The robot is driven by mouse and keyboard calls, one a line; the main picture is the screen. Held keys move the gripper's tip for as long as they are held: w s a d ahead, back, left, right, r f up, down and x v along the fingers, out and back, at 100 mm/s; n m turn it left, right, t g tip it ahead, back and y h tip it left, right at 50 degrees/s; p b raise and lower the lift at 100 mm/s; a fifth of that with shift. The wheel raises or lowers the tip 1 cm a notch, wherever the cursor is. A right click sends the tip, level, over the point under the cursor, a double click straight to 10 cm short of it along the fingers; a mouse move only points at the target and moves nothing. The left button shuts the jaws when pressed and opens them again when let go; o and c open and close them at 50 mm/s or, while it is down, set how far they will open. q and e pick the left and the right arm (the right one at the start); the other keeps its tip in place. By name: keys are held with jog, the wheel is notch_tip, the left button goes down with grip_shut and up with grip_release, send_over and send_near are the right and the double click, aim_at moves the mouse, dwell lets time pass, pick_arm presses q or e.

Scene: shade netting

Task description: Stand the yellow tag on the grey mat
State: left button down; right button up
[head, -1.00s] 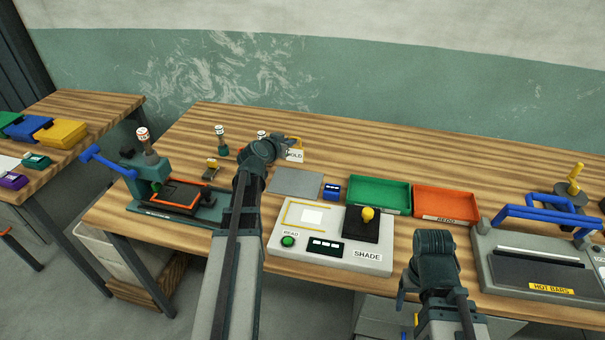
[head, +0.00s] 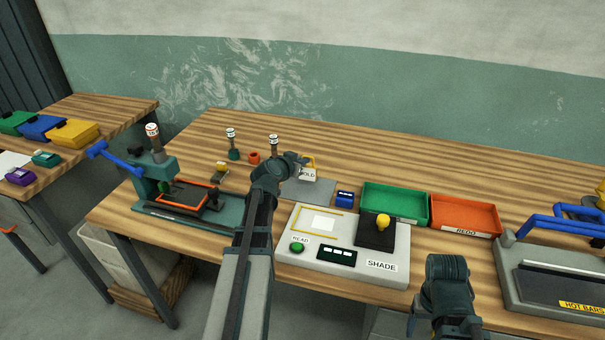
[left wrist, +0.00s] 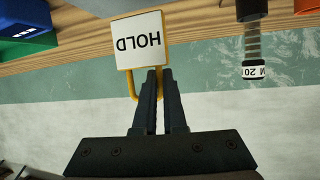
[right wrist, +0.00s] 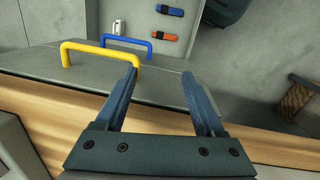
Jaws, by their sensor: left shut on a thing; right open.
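The yellow tag (head: 308,174), with a white face reading HOLD and a yellow loop handle, appears over the far part of the grey mat (head: 322,192) in the head view. My left gripper (head: 300,160) is shut on its handle. In the left wrist view the tag (left wrist: 140,40) shows inverted, with the handle between the closed fingers (left wrist: 158,72). I cannot tell whether its lower edge touches the mat. My right gripper (right wrist: 160,75) is open and empty, near the bench's front edge; its fingers are mostly cut off in the head view.
A blue block (head: 345,198) stands beside the mat's right end. Green (head: 394,219) and orange (head: 465,229) trays lie further right. The SHADE panel (head: 292,262) is in front. Stamps (head: 232,144) and an orange cup (head: 254,157) stand behind left; a press (head: 232,212) is left.

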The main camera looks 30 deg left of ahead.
aim_at(302, 179)
pick_arm(q)
jog(key=shift+f+b, duration=1.6)
jog(key=shift+f, duration=0.2)
jog(key=shift+f, duration=0.2)
jog(key=c, duration=1)
grip_release()
jog(key=shift+r, duration=0.1)
jog(key=shift+r, duration=0.1)
jog(key=shift+s+r, duration=0.2)
jog(key=p+v, duration=0.4)
jog(key=v, duration=0.7)
jog(key=shift+s+p, duration=0.25)
jog(key=shift+p, duration=0.05)
jog(key=shift+r, duration=0.1)
